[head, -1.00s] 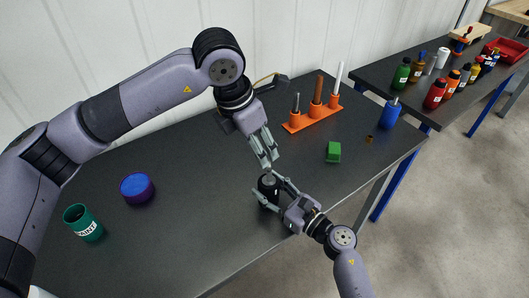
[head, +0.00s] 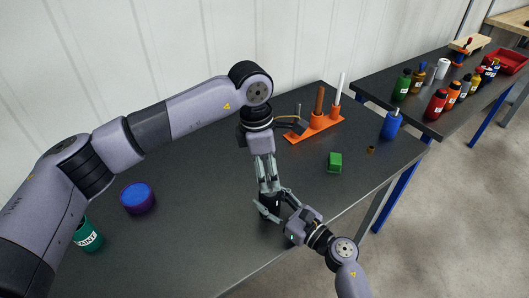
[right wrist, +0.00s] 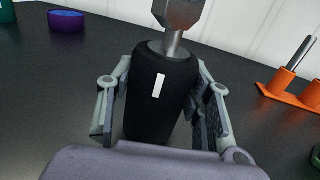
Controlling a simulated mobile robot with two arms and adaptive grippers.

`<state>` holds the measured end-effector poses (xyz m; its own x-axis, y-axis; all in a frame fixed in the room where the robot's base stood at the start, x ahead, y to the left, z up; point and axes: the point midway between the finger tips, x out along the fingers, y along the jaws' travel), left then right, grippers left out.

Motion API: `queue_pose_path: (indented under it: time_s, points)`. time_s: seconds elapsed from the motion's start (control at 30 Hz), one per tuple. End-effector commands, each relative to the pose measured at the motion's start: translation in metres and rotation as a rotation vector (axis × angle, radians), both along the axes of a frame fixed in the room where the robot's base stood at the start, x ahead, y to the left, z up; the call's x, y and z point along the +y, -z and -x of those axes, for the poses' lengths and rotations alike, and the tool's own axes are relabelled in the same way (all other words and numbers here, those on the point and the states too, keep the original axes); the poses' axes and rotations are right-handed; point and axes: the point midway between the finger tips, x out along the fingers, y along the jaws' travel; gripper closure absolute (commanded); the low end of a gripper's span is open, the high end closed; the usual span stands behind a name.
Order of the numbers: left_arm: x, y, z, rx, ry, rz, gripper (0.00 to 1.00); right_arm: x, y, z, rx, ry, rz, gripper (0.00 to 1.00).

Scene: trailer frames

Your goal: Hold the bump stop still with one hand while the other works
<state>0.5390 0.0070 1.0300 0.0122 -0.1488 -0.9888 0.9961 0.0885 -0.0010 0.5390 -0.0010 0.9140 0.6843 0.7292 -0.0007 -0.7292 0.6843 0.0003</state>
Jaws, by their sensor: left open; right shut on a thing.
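The bump stop (right wrist: 158,95) is a black cylinder with a white label, standing upright on the dark table in the right wrist view. Its dark body shows partly in the head view (head: 269,202). A grey metal stem (right wrist: 177,40) rises from its top to a wider grey block cut by the frame edge. My right gripper (head: 270,211) is shut around the bump stop, with a finger on each side. My left gripper (head: 269,188) is open and points down right over the bump stop's top. I cannot tell whether its fingers touch the stem.
An orange holder (head: 314,128) with upright tools stands at the back. A green block (head: 335,162), a small brown ring (head: 370,149) and a blue bottle (head: 391,125) are to the right. Bottles fill another table.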

Motion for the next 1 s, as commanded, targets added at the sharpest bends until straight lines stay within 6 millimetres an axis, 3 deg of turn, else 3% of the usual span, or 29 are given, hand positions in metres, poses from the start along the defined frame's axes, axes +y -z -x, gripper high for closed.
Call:
queue_pose_path:
  time_s: [0.1, 0.3, 0.67, 1.0]
  points:
    - [-0.003, 0.021, 0.000, 0.003, -0.001, -0.001, 0.37, 0.000, 0.000, 0.000, 0.001, 0.001, 0.001, 0.86]
    - [-0.006, 0.039, 0.000, 0.000, 0.000, 0.000, 0.37, 0.000, 0.000, 0.000, 0.001, 0.001, 0.001, 0.86]
    - [-0.007, 0.043, -0.001, -0.001, 0.000, 0.000, 0.37, 0.000, 0.001, 0.000, 0.001, 0.001, 0.001, 0.86]
    - [-0.006, 0.043, -0.001, -0.001, -0.001, 0.000, 0.59, 0.000, 0.001, 0.000, 0.001, 0.001, 0.001, 0.86]
